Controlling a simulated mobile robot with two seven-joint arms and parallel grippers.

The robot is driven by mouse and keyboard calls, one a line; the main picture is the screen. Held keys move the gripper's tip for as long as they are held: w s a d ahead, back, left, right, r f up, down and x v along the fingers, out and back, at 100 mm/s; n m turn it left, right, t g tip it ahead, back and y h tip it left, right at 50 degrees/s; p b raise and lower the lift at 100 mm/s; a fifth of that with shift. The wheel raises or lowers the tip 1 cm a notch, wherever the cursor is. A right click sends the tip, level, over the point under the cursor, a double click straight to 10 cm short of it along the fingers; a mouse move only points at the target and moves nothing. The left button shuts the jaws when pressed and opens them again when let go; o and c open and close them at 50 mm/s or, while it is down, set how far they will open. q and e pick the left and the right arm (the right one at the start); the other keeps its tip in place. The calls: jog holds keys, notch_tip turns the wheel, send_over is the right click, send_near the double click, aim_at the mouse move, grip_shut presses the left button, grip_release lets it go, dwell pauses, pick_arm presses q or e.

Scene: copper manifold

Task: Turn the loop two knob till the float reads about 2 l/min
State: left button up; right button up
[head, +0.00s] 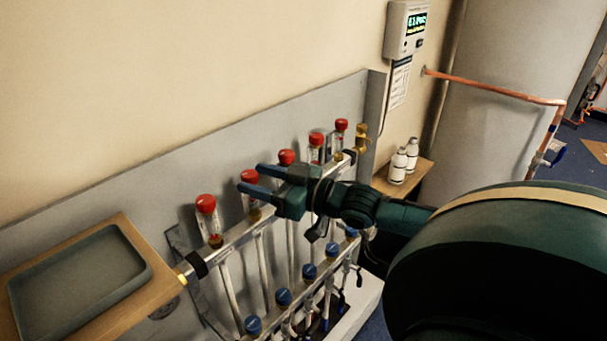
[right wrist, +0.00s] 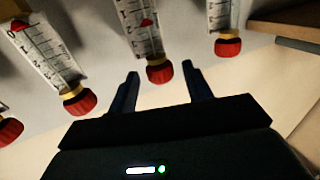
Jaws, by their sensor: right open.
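The manifold (head: 236,243) carries a row of upright flow meters with red knobs on top. The second red knob from the left (head: 249,176) is between the fingers of my right gripper (head: 250,179), which is open around it. In the right wrist view, turned upside down, this knob (right wrist: 159,72) sits between the two finger tips (right wrist: 160,79), with a gap on each side. Its clear tube (right wrist: 143,35) shows a red float (right wrist: 147,22) beside a printed scale; I cannot read its value. My left gripper is out of view.
Neighbouring red knobs (head: 206,204) (head: 286,157) stand close on both sides. Blue caps (head: 283,297) line the lower bar. A tray (head: 80,275) lies on a wooden shelf at left. White bottles (head: 398,166) stand at right below a wall display (head: 407,30).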

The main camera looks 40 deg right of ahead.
jog(key=p+v, duration=0.2)
jog(key=v, duration=0.8)
jog(key=shift+s+d, duration=0.15)
jog(key=shift+s, duration=0.2)
dwell(0.3)
jog(key=s+a+f+m+g+h+p, duration=0.1)
jog(key=s+f+h, duration=0.1)
jog(key=f, duration=0.5)
jog(key=s+a+f+m+g+h, duration=0.1)
jog(key=s+f+h, duration=0.15)
jog(key=f, duration=0.45)
jog(key=s+a+f+g, duration=0.1)
jog(key=a+f, duration=0.3)
jog(key=a, duration=0.5)
jog(key=s+a+f+g, duration=0.1)
jog(key=a+f+g, duration=0.2)
jog(key=a, duration=0.7)
notch_tip(320, 180, down, 2)
jog(key=shift+a+f+y+p, duration=0.15)
jog(key=shift+a+y+p, duration=0.15)
jog(key=shift+y+p, duration=0.15)
jog(key=shift+s+d, duration=0.1)
jog(key=shift+s, duration=0.05)
